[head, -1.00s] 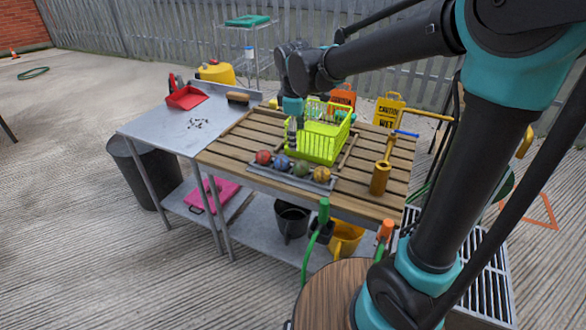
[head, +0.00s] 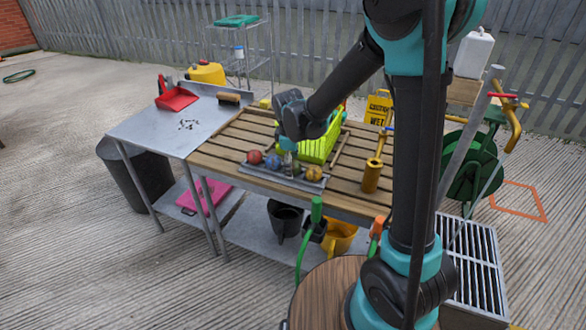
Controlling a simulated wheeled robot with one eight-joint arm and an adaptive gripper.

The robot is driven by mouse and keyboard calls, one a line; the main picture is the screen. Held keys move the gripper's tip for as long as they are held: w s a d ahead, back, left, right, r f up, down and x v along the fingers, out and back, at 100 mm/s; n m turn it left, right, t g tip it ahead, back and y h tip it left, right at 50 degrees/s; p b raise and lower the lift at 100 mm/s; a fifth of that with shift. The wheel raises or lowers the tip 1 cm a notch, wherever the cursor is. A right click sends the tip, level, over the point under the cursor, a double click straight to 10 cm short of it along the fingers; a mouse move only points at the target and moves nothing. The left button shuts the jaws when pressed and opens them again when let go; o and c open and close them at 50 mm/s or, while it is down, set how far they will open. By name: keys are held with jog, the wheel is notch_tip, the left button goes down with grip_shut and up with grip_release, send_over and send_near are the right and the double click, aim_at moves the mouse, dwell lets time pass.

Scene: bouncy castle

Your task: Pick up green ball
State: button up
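A grey tray (head: 268,177) lies along the front edge of the slatted wooden table (head: 228,150). In it sit a red ball (head: 254,157), a blue ball (head: 272,162) and a yellow-orange ball (head: 314,173), in a row. My gripper (head: 289,170) points down between the blue and the yellow-orange ball, right over the green ball's place. The gripper hides the green ball almost wholly. The fingers are too small to tell if they are open, or if they touch the ball.
A lime-green basket (head: 322,148) stands close behind the tray, partly behind my arm. A brass-coloured cylinder with a handle (head: 372,175) stands right of the tray. A red dustpan (head: 177,98) and a brush (head: 229,98) lie on the metal table at left.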

jog(key=shift+w+f, duration=0.1)
jog(key=shift+f, duration=0.45)
jog(key=shift+c, duration=0.6)
jog(key=c, duration=0.9)
jog(key=shift+r, duration=0.1)
